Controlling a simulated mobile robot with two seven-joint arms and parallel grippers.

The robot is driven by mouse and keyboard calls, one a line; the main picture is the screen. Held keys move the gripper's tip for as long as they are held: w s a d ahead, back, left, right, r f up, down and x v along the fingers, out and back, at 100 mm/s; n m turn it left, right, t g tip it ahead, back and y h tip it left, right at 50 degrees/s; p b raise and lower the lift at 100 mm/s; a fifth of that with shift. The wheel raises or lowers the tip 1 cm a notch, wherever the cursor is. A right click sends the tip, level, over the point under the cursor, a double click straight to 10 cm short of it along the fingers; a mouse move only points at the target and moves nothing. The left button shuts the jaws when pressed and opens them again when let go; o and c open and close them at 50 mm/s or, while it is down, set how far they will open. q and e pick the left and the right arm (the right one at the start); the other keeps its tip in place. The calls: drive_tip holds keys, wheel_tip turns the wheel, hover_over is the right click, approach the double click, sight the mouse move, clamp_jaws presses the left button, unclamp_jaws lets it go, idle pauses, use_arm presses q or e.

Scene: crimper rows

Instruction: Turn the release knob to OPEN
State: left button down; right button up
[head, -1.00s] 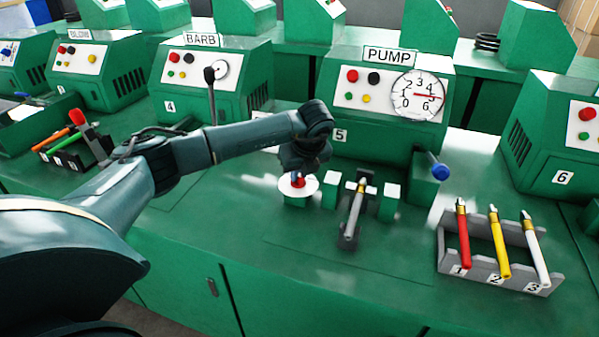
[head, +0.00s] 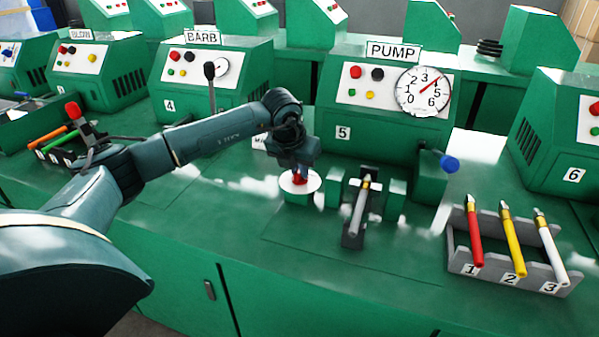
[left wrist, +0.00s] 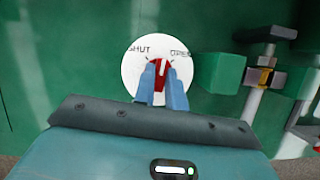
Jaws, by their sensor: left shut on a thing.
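The release knob (left wrist: 159,72) is red with a white mark, on a round white dial (left wrist: 133,68) lettered SHUT at left and OPEN at right. In the left wrist view its white mark points roughly upward, between the two words. My left gripper (left wrist: 164,85) is shut on the knob, one blue finger on each side. In the head view my left gripper (head: 298,172) reaches down onto the dial (head: 300,190), hiding part of the knob. The PUMP gauge (head: 424,92) has its red needle up and right, near 4. My right gripper is not in view.
Right of the dial are green blocks (head: 395,199) and a clamp holding a pale rod with a brass end (head: 358,212). A blue-ended handle (head: 449,164) sticks out farther right. A grey rack (head: 462,258) holds red, yellow and white tools.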

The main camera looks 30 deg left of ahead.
use_arm(q)
drive_tip(key=m+h, duration=0.1)
drive_tip(key=m, duration=0.3)
drive_tip(key=shift+a+m+h, duration=0.2)
drive_tip(key=shift+m+h, duration=0.1)
drive_tip(key=shift+h, duration=0.1)
drive_tip(key=shift+w+m+g+h, duration=0.1)
drive_tip(key=shift+m+g+h, duration=0.3)
drive_tip(key=shift+m, duration=1.1)
drive_tip(key=c, duration=1.4)
unclamp_jaws()
drive_tip(key=shift+c, duration=0.2)
drive_tip(key=v, duration=1.3)
drive_tip(key=shift+a, duration=0.3)
